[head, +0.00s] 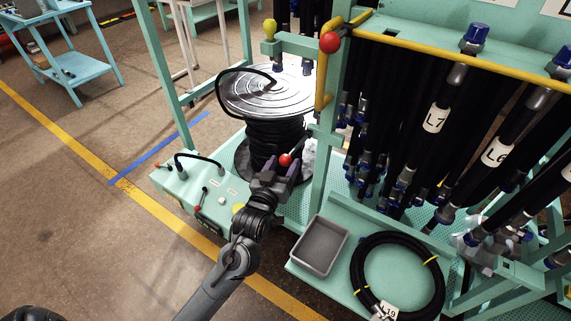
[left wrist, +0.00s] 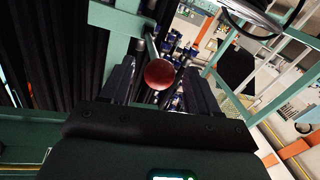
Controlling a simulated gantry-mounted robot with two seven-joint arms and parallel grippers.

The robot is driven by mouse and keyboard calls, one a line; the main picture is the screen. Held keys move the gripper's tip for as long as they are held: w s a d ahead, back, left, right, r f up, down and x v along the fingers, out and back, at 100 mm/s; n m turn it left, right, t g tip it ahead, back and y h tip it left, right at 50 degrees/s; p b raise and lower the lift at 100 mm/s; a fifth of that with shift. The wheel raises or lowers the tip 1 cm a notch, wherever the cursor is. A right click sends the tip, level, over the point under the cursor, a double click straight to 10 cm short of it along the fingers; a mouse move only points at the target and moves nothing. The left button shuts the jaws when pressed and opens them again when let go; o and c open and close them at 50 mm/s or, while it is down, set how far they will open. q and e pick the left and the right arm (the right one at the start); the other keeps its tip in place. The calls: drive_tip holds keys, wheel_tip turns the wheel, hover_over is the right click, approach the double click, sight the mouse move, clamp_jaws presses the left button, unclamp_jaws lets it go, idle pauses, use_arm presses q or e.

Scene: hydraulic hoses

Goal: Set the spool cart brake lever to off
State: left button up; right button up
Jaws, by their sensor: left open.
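A lever with a red ball knob (head: 285,160) stands at the base of the hose spool, on the near side of the cart. My left gripper (head: 280,168) is at this knob, with its jaws open and one finger on each side. In the left wrist view the red knob (left wrist: 160,74) shows between the two open fingers (left wrist: 160,80), with a visible gap on each side. The lever's lower part is mostly hidden. The spool (head: 270,92) carries black hose under a shiny round top plate. My right gripper does not show.
A green control panel (head: 200,190) with small levers and a black handle is left of my gripper. A grey tray (head: 320,246) and a coiled hose (head: 398,275) lie to the right. Hanging hoses (head: 410,130) fill the rack. Another red knob (head: 329,42) sits on the frame above.

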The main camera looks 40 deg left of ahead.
use_arm(q)
drive_tip(key=shift+x, duration=1)
drive_tip(key=shift+c, duration=0.2)
clamp_jaws()
